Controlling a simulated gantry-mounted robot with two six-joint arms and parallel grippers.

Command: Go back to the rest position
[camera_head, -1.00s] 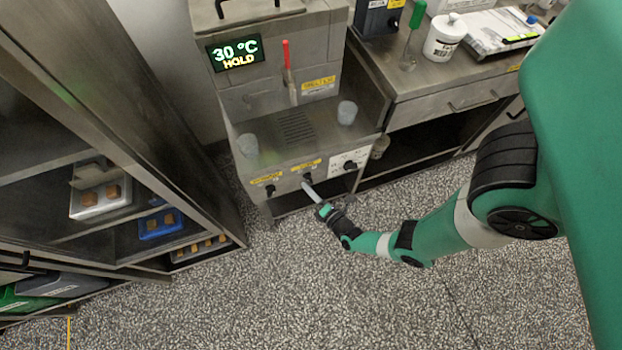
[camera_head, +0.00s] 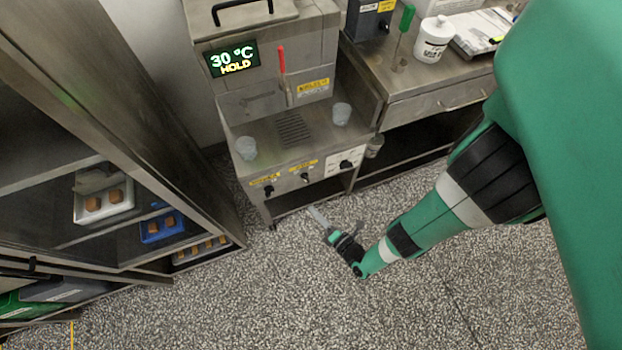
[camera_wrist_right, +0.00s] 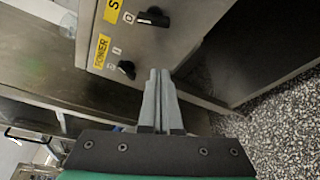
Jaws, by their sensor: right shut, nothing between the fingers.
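My right gripper (camera_head: 319,217) is in front of and below the machine's control panel, over the speckled floor, apart from the knobs. Its fingers are together and empty, as the right wrist view (camera_wrist_right: 159,75) also shows. The enrober machine (camera_head: 262,118) stands at the back middle, with a lit display (camera_head: 232,60) reading 30 °C HOLD. Its front panel carries several black knobs, including one on the white plate (camera_head: 346,164). In the right wrist view two knobs (camera_wrist_right: 127,68) show just beyond the fingers. My left gripper is not in view.
A shelf rack (camera_head: 160,130) at the left holds a white tray (camera_head: 122,215) and a blue tray (camera_head: 147,236) with brown pieces. A steel counter (camera_head: 435,85) at the right bears a white tub (camera_head: 433,40). Open floor (camera_head: 250,310) lies in front.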

